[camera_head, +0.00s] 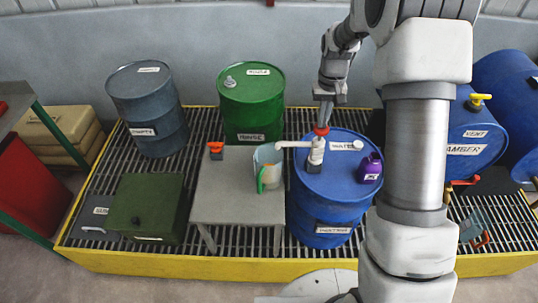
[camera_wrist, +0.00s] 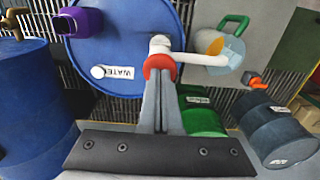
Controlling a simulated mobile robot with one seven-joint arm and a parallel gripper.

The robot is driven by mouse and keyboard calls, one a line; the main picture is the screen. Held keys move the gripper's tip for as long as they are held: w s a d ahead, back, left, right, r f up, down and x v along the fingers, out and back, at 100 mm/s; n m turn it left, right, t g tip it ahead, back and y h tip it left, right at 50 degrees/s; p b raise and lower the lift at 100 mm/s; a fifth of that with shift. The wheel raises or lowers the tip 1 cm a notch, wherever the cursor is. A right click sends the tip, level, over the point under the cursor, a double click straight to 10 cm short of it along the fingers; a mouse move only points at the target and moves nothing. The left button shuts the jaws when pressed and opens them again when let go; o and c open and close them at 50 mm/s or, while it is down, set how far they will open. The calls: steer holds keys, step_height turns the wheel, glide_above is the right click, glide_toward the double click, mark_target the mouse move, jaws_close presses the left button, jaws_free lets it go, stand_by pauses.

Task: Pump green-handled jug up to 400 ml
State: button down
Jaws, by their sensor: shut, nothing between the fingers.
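The green-handled jug (camera_head: 268,168) stands upright on a small grey table, with its green handle toward the front. It also shows in the wrist view (camera_wrist: 232,50), with an orange-yellow patch inside; I cannot read its level. A white hand pump (camera_head: 315,150) with a red top stands on the blue drum labelled WATER (camera_head: 335,190). Its white spout points left over the jug's rim. My gripper (camera_head: 322,122) is shut and empty, pointing down at the pump's red top. In the wrist view the fingertips (camera_wrist: 160,85) overlap the red top (camera_wrist: 160,64); contact is unclear.
A purple container (camera_head: 371,168) stands on the drum right of the pump. A small orange-topped item (camera_head: 216,149) is on the grey table (camera_head: 220,190). A green drum (camera_head: 252,105), a grey-blue drum (camera_head: 148,110) and a green box (camera_head: 147,208) stand around it on the yellow-edged grating.

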steer(key=shift+f+b, duration=1.05)
steer(key=shift+f, duration=0.65)
steer(key=shift+r+p, duration=1.5)
steer(key=shift+r, duration=0.85)
steer(key=shift+f, duration=0.15)
